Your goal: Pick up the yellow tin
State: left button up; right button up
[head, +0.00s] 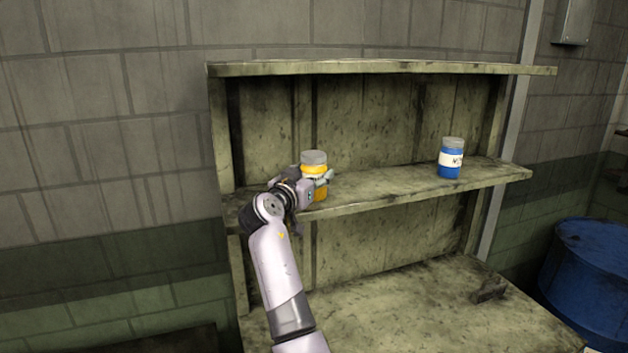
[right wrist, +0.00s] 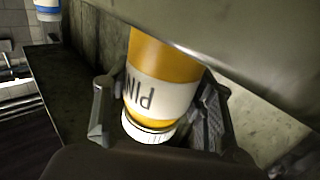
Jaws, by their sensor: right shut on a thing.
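The yellow tin (head: 314,168) has a grey lid and a white label, and is upright at the left part of the middle shelf. My right gripper (head: 318,184) is shut on the tin, its fingers around the tin's body, and hides part of it. In the right wrist view, the tin (right wrist: 163,62) shows lid-down in the picture between the two fingers of the gripper (right wrist: 158,112). I cannot tell whether its base touches the shelf. My left gripper is not in view.
The middle shelf (head: 390,187) is bare between the yellow tin and a blue tin (head: 450,170) at the right. A top board (head: 380,68) runs above. A lower worktop (head: 400,310) holds a small dark object (head: 490,290). A blue drum (head: 590,275) stands at right.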

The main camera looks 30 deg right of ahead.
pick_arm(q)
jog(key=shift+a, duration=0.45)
pick_arm(e)
jog(key=shift+r, duration=0.1)
jog(key=shift+c, duration=0.7)
jog(key=shift+r, duration=0.1)
